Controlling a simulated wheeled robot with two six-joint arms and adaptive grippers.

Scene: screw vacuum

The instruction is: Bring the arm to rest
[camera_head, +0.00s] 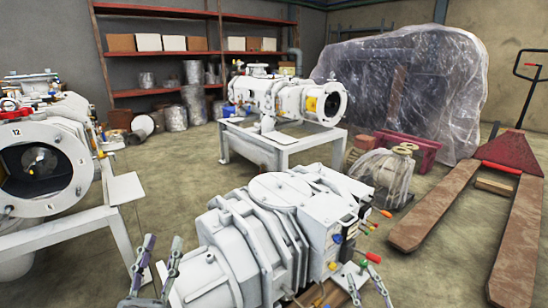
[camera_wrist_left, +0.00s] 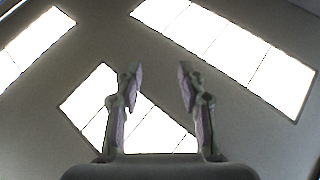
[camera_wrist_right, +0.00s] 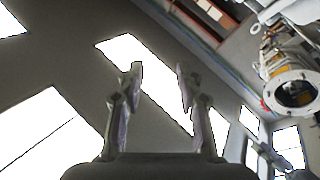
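My left gripper (camera_head: 158,262) shows at the bottom left of the head view, fingers pointing up and apart, with nothing between them. In the left wrist view its fingers (camera_wrist_left: 158,85) are spread and empty against the ceiling lights. My right gripper (camera_head: 368,286) is at the bottom right of the head view, beside the front white screw vacuum pump (camera_head: 255,215). In the right wrist view its fingers (camera_wrist_right: 156,85) are spread and empty. The two grippers stand on either side of the pump's near end; I cannot tell whether either touches it.
A second white pump (camera_head: 285,98) stands on a metal frame behind. Another machine with a round opening (camera_head: 42,168) is at the left. A pallet truck (camera_head: 440,205) is at the right, near a plastic-wrapped load (camera_head: 410,90). Shelves (camera_head: 160,50) line the back wall. Open floor (camera_head: 170,190) lies between the machines.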

